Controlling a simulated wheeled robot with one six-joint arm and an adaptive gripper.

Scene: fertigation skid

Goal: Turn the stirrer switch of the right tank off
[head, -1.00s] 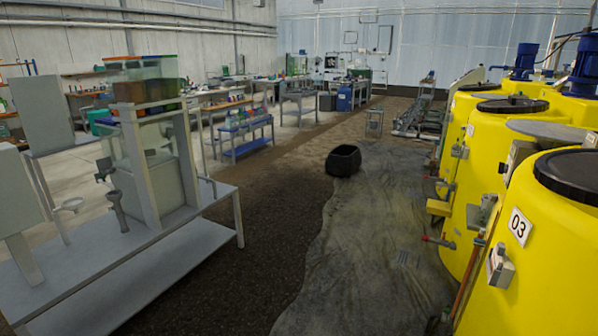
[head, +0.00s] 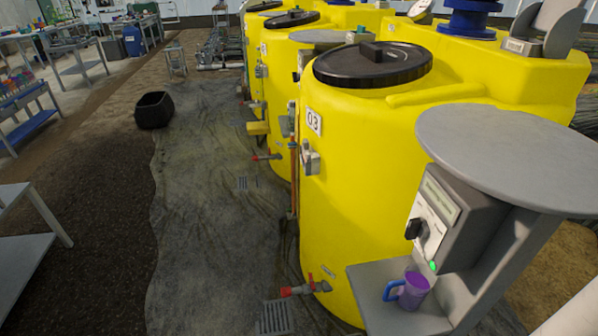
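The nearest and rightmost yellow tank (head: 365,190) carries a white plate reading 03 and has a black lid (head: 372,64). At its right, under a round grey top, stands a grey switch box (head: 455,215). A black rotary knob (head: 415,231) sits on the box's light front plate, and a green lamp (head: 433,266) glows below it. The lettering on the plate is too small to read, and the knob's exact pointing is hard to tell. My gripper is not in view.
A purple mug (head: 408,291) with a blue handle stands on a grey shelf (head: 375,305) right under the switch box. A red-handled valve (head: 307,287) juts from the tank's foot. A black tub (head: 154,110) stands on the floor. The floor left of the tanks is mostly clear.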

